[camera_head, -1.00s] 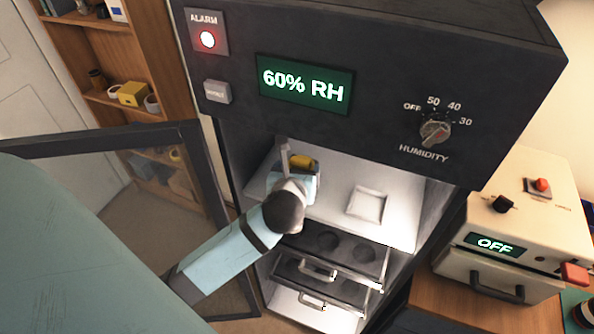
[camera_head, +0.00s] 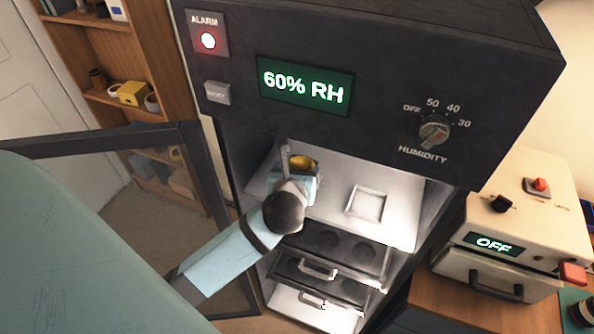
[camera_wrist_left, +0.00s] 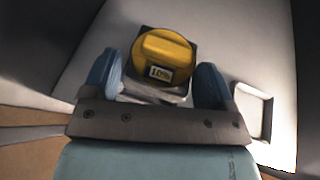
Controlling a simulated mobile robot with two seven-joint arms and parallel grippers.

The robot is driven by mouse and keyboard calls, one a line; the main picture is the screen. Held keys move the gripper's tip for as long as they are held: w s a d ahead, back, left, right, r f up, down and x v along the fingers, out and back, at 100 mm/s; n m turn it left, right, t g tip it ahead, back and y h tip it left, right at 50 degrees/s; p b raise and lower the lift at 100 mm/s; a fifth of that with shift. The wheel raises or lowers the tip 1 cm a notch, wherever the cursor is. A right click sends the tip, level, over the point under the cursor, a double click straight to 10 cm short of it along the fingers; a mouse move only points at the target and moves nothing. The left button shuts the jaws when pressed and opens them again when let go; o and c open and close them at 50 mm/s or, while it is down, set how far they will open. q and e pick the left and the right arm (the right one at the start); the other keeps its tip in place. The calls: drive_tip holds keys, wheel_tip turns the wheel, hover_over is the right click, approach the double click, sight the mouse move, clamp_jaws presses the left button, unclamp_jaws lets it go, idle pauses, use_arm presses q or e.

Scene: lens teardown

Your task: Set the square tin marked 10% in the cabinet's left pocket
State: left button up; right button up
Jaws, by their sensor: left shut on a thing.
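The square tin (camera_wrist_left: 165,52) has a yellow round top and a label reading 10%. It is between the blue fingers of my left gripper (camera_wrist_left: 158,78), which is shut on it. In the head view the tin's yellow top (camera_head: 304,163) shows inside the cabinet (camera_head: 370,95), over the left part of the white shelf (camera_head: 402,222). My left gripper (camera_head: 297,178) hides much of it there. The left pocket is hidden behind the tin and gripper. I cannot tell whether the tin touches the shelf. My right gripper is not in view.
An empty square pocket (camera_head: 367,205) lies right of the tin; it also shows in the wrist view (camera_wrist_left: 252,112). Drawers with handles (camera_head: 318,270) sit below the shelf. The open glass door (camera_head: 120,165) is at left. A white device reading OFF (camera_head: 520,235) stands at right.

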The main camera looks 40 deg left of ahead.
use_arm(q)
drive_tip(key=shift+f+b, duration=0.8)
drive_tip(key=shift+f, duration=0.45)
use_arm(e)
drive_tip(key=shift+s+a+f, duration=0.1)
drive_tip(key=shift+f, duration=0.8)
use_arm(q)
drive_tip(key=o, duration=1.1)
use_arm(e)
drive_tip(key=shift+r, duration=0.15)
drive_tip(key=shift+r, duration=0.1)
